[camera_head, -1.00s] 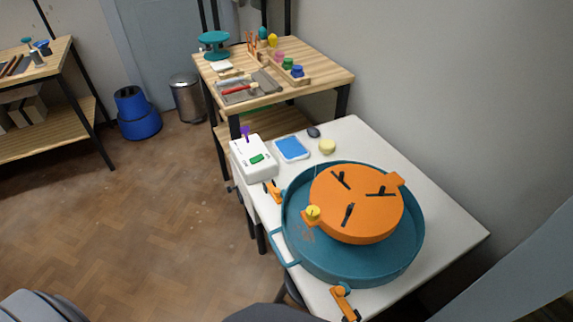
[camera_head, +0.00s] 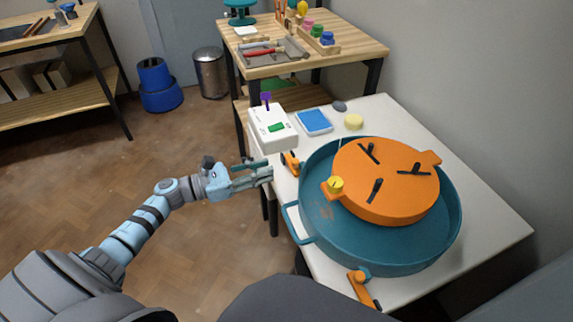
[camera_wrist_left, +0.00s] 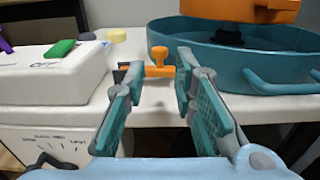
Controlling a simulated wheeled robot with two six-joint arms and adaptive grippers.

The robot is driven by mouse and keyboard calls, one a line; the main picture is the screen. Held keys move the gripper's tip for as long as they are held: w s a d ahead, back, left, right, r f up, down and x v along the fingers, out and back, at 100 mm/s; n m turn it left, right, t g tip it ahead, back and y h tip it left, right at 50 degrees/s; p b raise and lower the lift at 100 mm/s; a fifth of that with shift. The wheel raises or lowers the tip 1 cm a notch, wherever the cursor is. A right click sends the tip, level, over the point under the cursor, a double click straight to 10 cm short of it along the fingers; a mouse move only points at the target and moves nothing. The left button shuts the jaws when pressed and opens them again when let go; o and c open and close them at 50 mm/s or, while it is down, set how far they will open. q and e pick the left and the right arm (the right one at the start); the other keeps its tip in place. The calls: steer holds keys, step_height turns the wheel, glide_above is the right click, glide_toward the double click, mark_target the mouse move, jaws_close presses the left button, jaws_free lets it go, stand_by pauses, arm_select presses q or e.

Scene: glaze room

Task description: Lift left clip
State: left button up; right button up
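The left clip (camera_head: 291,163) is small and orange with a dark end. It sits at the table's left edge, between the white box and the teal basin (camera_head: 312,239). In the left wrist view the clip (camera_wrist_left: 158,69) shows ahead, between the fingers in the picture. My left gripper (camera_head: 264,173) is open and empty, just left of the table edge and short of the clip. A second orange clip (camera_head: 361,286) is at the basin's near side. My right gripper is not in view.
An orange disc (camera_head: 398,196) with black bars and a yellow knob sits in the basin. The white box (camera_head: 272,131) with a green switch, a blue pad (camera_head: 314,121) and a yellow sponge (camera_head: 354,121) are behind. Open floor lies left of the table.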

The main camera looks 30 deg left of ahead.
arm_select(q)
steer(key=x, duration=0.7)
steer(key=shift+w, duration=0.1)
steer(key=shift+c, duration=0.2)
jaws_close()
